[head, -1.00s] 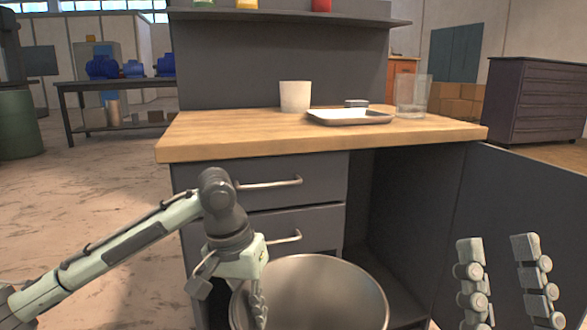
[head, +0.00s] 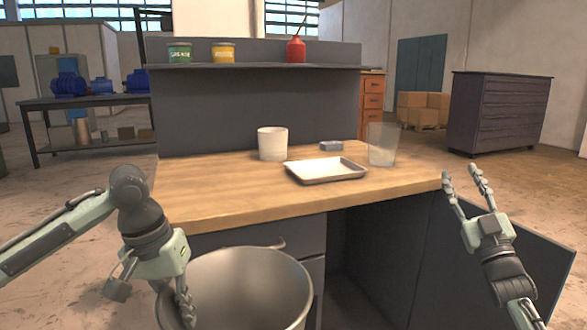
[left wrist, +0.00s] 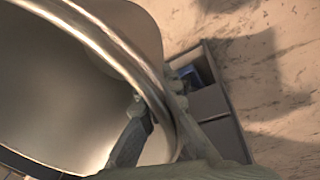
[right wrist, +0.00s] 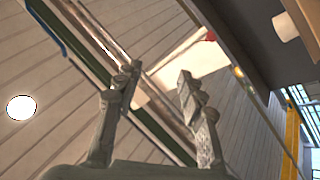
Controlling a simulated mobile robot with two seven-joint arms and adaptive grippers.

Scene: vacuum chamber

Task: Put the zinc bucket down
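The zinc bucket (head: 250,285) is a large grey metal pail at the bottom of the head view, in front of the workbench. My left gripper (head: 184,308) is shut on its left rim. In the left wrist view one finger (left wrist: 134,132) is inside the bucket (left wrist: 60,90) and the other is outside the wall. The bucket's base is out of view in the head picture. My right gripper (head: 462,182) is raised at the bench's right end, fingers apart and empty; the right wrist view also shows its spread fingers (right wrist: 158,92) with nothing between them.
The wooden workbench top (head: 230,190) carries a white cup (head: 272,144), a metal tray (head: 326,170), a small grey block (head: 331,146) and a clear glass (head: 382,144). Its left and front area is bare. An open cabinet door (head: 540,240) stands behind my right arm.

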